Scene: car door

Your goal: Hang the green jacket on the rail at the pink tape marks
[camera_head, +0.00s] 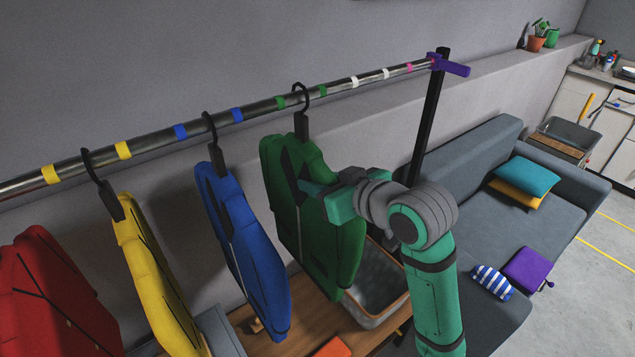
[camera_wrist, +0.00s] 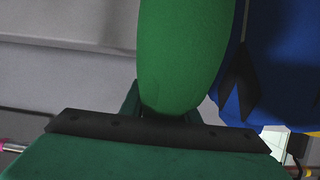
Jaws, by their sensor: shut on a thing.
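The green jacket (camera_head: 315,215) is upright on a black hanger (camera_head: 301,112). Its hook is at the rail (camera_head: 340,85) between two green tape marks; whether it bears on the rail is hard to tell. A pink tape mark (camera_head: 409,68) is farther right, near the rail's end. My gripper (camera_head: 308,189) is shut on the jacket's upper part from the right side, its tips partly hidden. In the wrist view the green cloth (camera_wrist: 185,50) is between my fingers (camera_wrist: 165,112).
A blue jacket (camera_head: 240,240), yellow jacket (camera_head: 155,270) and red jacket (camera_head: 50,300) hang to the left. White tape marks (camera_head: 354,82) lie between green and pink. A purple bracket (camera_head: 450,65) and black post (camera_head: 430,120) end the rail. A grey bin (camera_head: 378,290) stands below.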

